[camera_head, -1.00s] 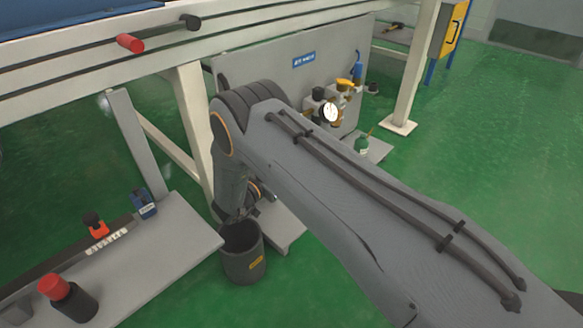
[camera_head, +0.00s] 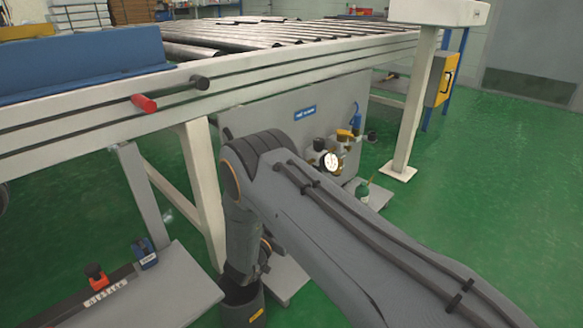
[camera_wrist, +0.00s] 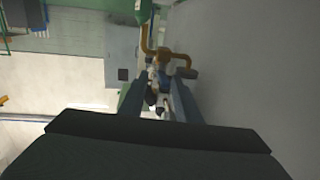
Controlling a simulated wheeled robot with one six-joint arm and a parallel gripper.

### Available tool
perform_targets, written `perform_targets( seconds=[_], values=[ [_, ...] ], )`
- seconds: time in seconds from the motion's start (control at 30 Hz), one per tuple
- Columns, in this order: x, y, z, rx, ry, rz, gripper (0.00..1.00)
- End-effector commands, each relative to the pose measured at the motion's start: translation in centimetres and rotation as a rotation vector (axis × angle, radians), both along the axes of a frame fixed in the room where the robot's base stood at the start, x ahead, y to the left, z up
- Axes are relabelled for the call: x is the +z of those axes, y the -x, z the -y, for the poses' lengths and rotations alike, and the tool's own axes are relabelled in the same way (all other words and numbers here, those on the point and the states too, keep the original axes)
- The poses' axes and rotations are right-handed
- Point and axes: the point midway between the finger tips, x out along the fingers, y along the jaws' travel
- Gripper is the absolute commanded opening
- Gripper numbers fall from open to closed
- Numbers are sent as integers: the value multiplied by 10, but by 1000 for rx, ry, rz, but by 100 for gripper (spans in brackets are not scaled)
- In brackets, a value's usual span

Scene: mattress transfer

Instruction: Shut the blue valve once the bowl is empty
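A small blue handle (camera_head: 356,118), likely the blue valve, stands upright at the upper right of a cluster of fittings on the grey panel. A round white gauge (camera_head: 331,160) and a yellow handle (camera_head: 346,135) sit beside it. I cannot make out the bowl or its contents; my arm covers part of the cluster. In the wrist view, my gripper (camera_wrist: 163,84) has two dark fingers apart, with a gap between them. Blue and brass-coloured fittings (camera_wrist: 166,58) show beyond the fingertips, and small black and white parts show in the gap. I see nothing gripped.
A roller conveyor (camera_head: 290,33) on a white frame runs above the panel. Green floor is clear on the right.

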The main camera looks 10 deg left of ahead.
Motion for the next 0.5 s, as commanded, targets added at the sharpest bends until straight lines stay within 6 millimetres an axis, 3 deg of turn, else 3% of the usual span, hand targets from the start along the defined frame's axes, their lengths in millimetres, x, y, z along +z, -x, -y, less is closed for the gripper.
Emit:
perform_targets(
  seconds=[0.5],
  values=[
    [-1,7,21,356,0,-3,30]
  ],
)
